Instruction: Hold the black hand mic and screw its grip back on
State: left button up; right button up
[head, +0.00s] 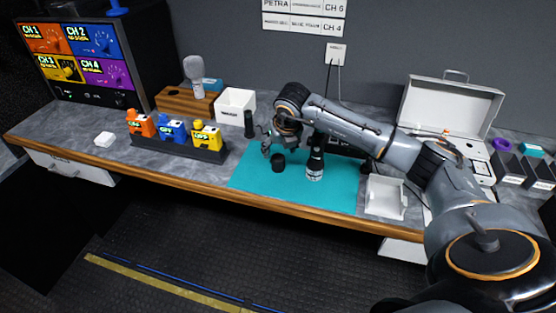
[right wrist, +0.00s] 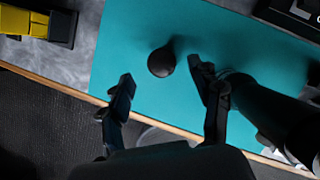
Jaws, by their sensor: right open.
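A black hand mic (head: 315,160) with a silver band low down stands on the teal mat (head: 345,196). A small dark piece (head: 278,162), apparently round-topped, is on the mat left of it. I cannot tell for sure whether this piece is the grip. In the right wrist view the dark piece (right wrist: 161,62) shows between and just beyond the fingertips, and a dark cylinder (right wrist: 268,108) lies beside the right finger. My right gripper (head: 281,149) is open and empty, just above the dark piece. My left gripper is not in view.
Another black cylinder (head: 249,124) stands behind the mat by a white box (head: 236,104). Orange, blue and yellow packs stand in a black rack (head: 180,149) at left. A white tray (head: 385,197) is at right. The mat's front left is clear.

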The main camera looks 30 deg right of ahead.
aim_at(279, 157)
jog(key=shift+f, duration=0.1)
jog(key=shift+w+f+p, duration=0.1)
jog(key=shift+f+p, duration=0.25)
jog(key=shift+p, duration=0.05)
jog(key=p+x, duration=0.1)
jog(key=x, duration=0.2)
jog(key=shift+d+f, duration=0.1)
jog(key=shift+f, duration=0.25)
jog(key=shift+w+f, duration=0.1)
jog(key=shift+f, duration=0.25)
jog(key=c, duration=1)
